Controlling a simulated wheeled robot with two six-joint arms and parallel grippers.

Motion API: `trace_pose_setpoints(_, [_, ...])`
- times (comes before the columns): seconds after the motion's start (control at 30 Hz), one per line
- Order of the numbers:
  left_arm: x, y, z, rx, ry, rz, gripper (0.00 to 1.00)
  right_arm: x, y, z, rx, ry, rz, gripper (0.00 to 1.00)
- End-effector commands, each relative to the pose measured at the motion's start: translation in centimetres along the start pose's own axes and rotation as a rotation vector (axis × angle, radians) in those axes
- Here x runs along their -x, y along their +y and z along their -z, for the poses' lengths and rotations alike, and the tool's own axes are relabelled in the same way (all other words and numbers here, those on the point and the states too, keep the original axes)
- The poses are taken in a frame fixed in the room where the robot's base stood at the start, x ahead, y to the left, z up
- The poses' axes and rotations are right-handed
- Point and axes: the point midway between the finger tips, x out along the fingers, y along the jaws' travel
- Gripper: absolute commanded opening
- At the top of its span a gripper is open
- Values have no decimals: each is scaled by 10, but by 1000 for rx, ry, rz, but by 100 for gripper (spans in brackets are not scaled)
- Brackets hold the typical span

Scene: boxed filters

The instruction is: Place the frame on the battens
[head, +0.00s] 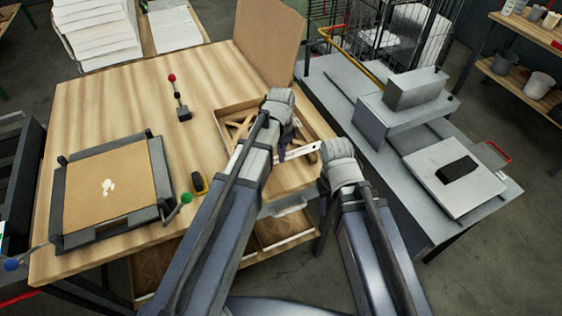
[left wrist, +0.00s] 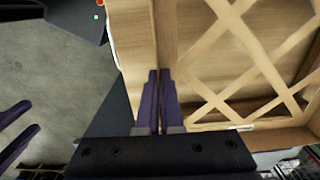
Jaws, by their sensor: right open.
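The wooden lattice frame (left wrist: 232,45) fills the right of the left wrist view. In the head view its crossed slats (head: 236,128) show in a shallow wooden box (head: 222,112), partly hidden by my left arm. My left gripper (left wrist: 160,74) has its purple fingers close together on a thin wooden edge that looks like the frame's side. In the head view this gripper (head: 283,153) is over the box. My right gripper (left wrist: 22,122) is open and empty, apart from the wood. I cannot make out the battens.
A fixture with a brown panel (head: 108,188) lies on the table's left, with a yellow-black tool (head: 199,183) beside it. A small post with a red knob (head: 178,95) stands behind. A tall brown board (head: 268,45) stands behind the box. A grey bench (head: 350,110) is at right.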

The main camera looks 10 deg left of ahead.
Motion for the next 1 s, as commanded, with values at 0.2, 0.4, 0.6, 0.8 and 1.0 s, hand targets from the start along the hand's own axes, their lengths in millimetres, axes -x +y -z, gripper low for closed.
trace_pose_setpoints(0.2, [-17, 0, 0, 0, 0, 0, 0, -17, -2, 1, 4, 0, -1, 50])
trace_pose_setpoints(0.4, [-16, 0, 0, 0, 0, 0, 0, -16, -2, 1, 4, 0, -1, 50])
trace_pose_setpoints(0.6, [-19, 0, 0, 0, 0, 0, 11, -19, -2, 1, 4, 0, -1, 50])
trace_pose_setpoints(0.8, [-19, 0, 0, 0, 0, 0, 33, -19, -2, 1, 3, 0, -1, 50])
trace_pose_setpoints(1.0, [-19, 0, 0, 0, 0, 0, 33, -19, -2, 1, 3, 0, -1, 50])
